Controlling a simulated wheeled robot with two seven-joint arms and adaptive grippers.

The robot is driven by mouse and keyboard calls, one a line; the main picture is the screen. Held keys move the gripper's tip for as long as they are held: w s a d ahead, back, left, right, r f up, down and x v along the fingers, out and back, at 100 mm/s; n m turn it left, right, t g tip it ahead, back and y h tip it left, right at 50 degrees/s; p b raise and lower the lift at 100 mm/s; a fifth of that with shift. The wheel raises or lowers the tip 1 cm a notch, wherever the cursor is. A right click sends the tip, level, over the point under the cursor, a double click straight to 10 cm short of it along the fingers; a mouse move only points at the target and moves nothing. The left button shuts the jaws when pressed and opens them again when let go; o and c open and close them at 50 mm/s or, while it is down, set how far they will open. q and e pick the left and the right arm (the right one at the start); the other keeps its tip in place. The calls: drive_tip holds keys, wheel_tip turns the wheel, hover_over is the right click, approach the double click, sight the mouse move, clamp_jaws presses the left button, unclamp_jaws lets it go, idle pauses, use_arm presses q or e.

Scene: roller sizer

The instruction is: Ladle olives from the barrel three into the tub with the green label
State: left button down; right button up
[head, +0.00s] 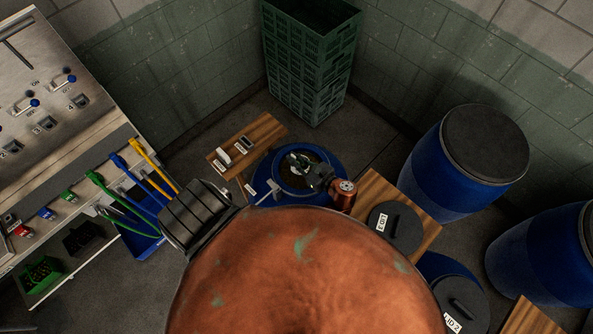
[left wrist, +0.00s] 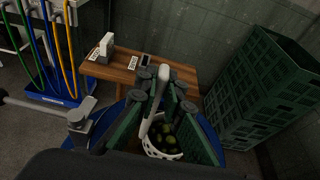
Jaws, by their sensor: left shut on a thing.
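An open blue barrel (head: 335,172) stands in the middle of the head view, with dark contents inside its rim; I cannot read a number on it. My left gripper (head: 300,160) is over its opening. In the left wrist view the left gripper (left wrist: 160,100) is shut on the pale handle of a ladle (left wrist: 152,112). The ladle's white perforated bowl is below the fingers, with dark green olives (left wrist: 168,133) showing in and behind it. I cannot tell whether the bowl touches the barrel's contents. I cannot make out a tub with a green label. My right gripper is not in view.
A wooden stand (head: 262,132) with small labelled items is behind the barrel. Green stacked crates (head: 308,65) stand by the wall. Closed blue barrels (head: 430,165) and black lids (head: 395,226) are right. A bench with coloured hoses (head: 150,165) is left. My arm hides the front.

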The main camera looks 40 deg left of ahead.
use_arm(q)
drive_tip(key=shift+r+p, duration=0.5)
drive_tip(key=shift+r, duration=2.1)
